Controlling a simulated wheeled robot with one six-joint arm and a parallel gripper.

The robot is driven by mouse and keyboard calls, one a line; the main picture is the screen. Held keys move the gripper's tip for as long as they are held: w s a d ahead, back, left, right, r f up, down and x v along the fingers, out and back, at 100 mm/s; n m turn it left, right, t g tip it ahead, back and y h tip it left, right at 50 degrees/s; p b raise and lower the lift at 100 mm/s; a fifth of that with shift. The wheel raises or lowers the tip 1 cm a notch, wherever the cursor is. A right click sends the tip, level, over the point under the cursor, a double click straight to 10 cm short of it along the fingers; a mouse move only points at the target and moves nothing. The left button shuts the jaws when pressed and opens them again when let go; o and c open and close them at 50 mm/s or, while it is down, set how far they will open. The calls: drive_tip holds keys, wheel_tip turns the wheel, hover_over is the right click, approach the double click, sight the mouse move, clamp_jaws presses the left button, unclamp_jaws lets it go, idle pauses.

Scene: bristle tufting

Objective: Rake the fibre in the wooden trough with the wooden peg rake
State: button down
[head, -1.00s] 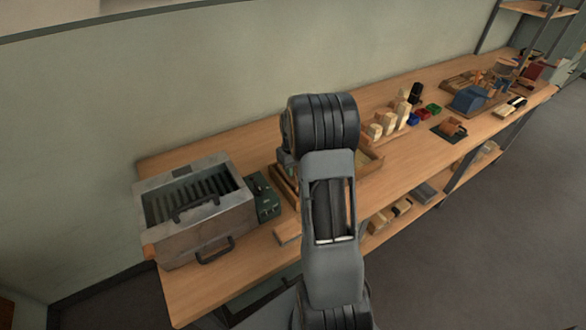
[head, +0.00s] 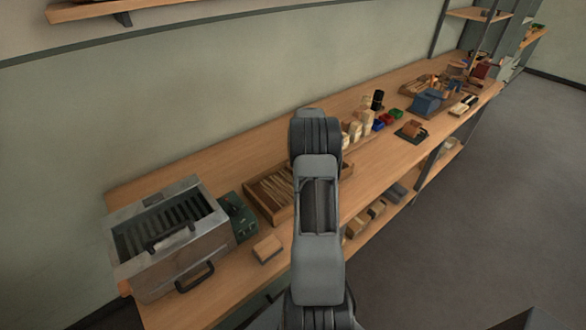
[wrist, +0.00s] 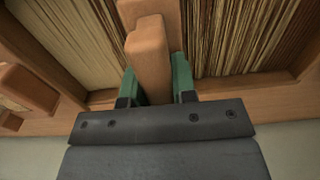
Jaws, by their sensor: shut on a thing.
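The wooden trough (head: 252,200) sits on the bench in the middle of the head view, partly behind my arm. My gripper (wrist: 160,82) has green fingers and is shut on a wooden piece, which I take to be the peg rake (wrist: 148,52). The rake is over the trough, in front of the fibre. Its pegs are hidden, so I cannot tell whether they touch the fibre. In the head view my gripper is hidden behind my arm.
A grey metal box (head: 170,245) with a slatted inside and handles stands at the left, beside a dark green unit (head: 237,217). A small wooden block (head: 267,248) lies in front of the trough. Pale blocks (head: 355,133) and coloured pieces stand farther right along the bench (head: 375,165).

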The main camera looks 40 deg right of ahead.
drive_tip(key=d+p, duration=0.1)
drive_tip(key=d, duration=0.3)
drive_tip(key=d+p, duration=0.1)
drive_tip(key=d, duration=0.3)
drive_tip(key=d+p, duration=0.1)
drive_tip(key=d, duration=0.3)
drive_tip(key=shift+s+d, duration=0.25)
drive_tip(key=shift+s, duration=0.15)
drive_tip(key=shift+a, duration=0.1)
drive_tip(key=a+b, duration=0.1)
drive_tip(key=a, duration=0.8)
drive_tip(key=w+a+b, duration=0.1)
drive_tip(key=a+b, duration=0.1)
drive_tip(key=a, duration=0.8)
drive_tip(key=a+b, duration=0.2)
drive_tip(key=a, duration=0.8)
drive_tip(key=shift+w+a, duration=0.15)
drive_tip(key=shift+w, duration=0.2)
drive_tip(key=d+p, duration=0.1)
drive_tip(key=d, duration=0.8)
drive_tip(key=s+d+p, duration=0.1)
drive_tip(key=d+p, duration=0.1)
drive_tip(key=d, duration=0.8)
drive_tip(key=d+p, duration=0.2)
drive_tip(key=d, duration=0.8)
drive_tip(key=shift+s+d, duration=0.25)
drive_tip(key=shift+s, duration=0.1)
drive_tip(key=shift+w+a+b, duration=0.1)
drive_tip(key=shift+a+b, duration=0.55)
drive_tip(key=shift+a, duration=1.15)
